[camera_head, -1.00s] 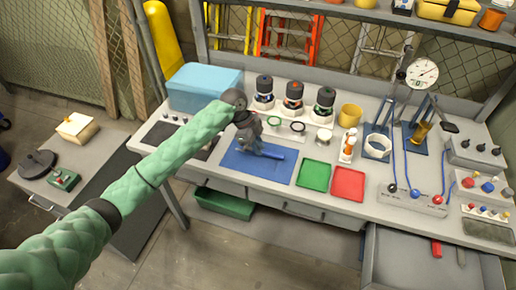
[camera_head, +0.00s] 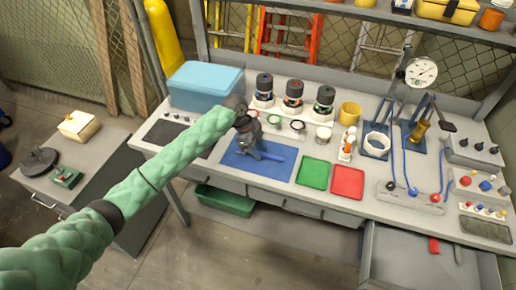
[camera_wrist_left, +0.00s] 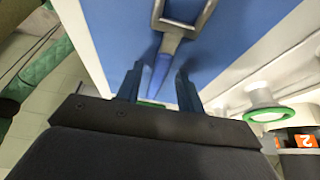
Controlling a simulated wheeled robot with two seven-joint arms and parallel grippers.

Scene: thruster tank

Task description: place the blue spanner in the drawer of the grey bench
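The blue spanner (camera_head: 273,156) lies on the blue mat (camera_head: 243,165) on the bench; my gripper partly hides it in the head view. In the left wrist view, its metal open jaw (camera_wrist_left: 186,14) and blue handle (camera_wrist_left: 162,70) show. My left gripper (camera_head: 254,155) is low over the mat at the spanner. In the left wrist view its fingers (camera_wrist_left: 159,92) are apart on either side of the handle, with visible gaps. The open drawer (camera_head: 400,262) of the grey bench (camera_head: 335,228) shows at bottom right. My right gripper is in no view.
The open drawer holds a red-handled item (camera_head: 434,245) and a thin tool. Green (camera_head: 313,174) and red (camera_head: 348,182) trays lie right of the mat. A blue box (camera_head: 205,86) stands behind my left forearm. Thrusters, cups and cabled panels crowd the back and right.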

